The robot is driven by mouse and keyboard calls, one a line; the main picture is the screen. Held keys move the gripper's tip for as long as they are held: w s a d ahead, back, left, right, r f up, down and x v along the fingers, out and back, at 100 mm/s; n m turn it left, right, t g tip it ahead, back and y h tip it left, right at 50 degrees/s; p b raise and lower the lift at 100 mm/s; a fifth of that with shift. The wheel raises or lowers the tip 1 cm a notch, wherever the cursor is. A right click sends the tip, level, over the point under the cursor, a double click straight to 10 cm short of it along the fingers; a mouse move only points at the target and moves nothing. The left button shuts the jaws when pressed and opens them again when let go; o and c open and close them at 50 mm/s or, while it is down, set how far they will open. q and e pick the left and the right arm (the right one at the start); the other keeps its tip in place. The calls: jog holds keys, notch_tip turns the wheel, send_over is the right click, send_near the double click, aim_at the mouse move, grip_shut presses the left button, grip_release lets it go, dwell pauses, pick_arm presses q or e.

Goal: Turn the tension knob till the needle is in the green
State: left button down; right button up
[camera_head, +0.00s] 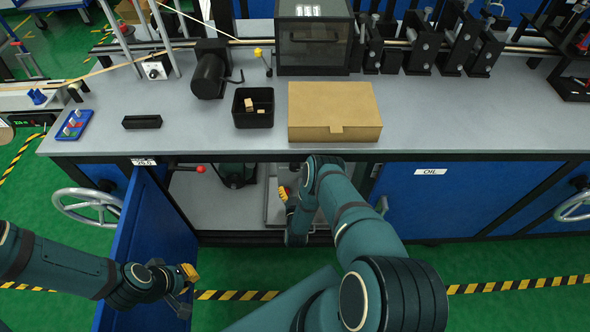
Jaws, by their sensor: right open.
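A small white box with a dark round knob or dial (154,70) stands at the back left of the bench, beside the tape line. It may be the tension knob; no needle or green band can be made out. My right gripper (284,194) is low inside the open cabinet under the bench, well away from that box. It is open, partly hidden by my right arm; I make out nothing held in it. My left gripper (184,298) is at the lower left, beside the open blue door, far from the box. Its fingers are too small and dark to read.
The blue cabinet door (150,245) stands open between my arms. On the grey bench (200,133) are a cardboard box (333,112), a black bin (253,120) with small blocks, a black block (142,122) and a blue tray (62,134). The bench's front strip is mostly clear.

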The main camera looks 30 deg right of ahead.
aim_at(295, 170)
jog(key=b+x, duration=0.2)
jog(key=x, duration=0.7)
jog(key=shift+w, duration=0.1)
jog(key=c, duration=1.2)
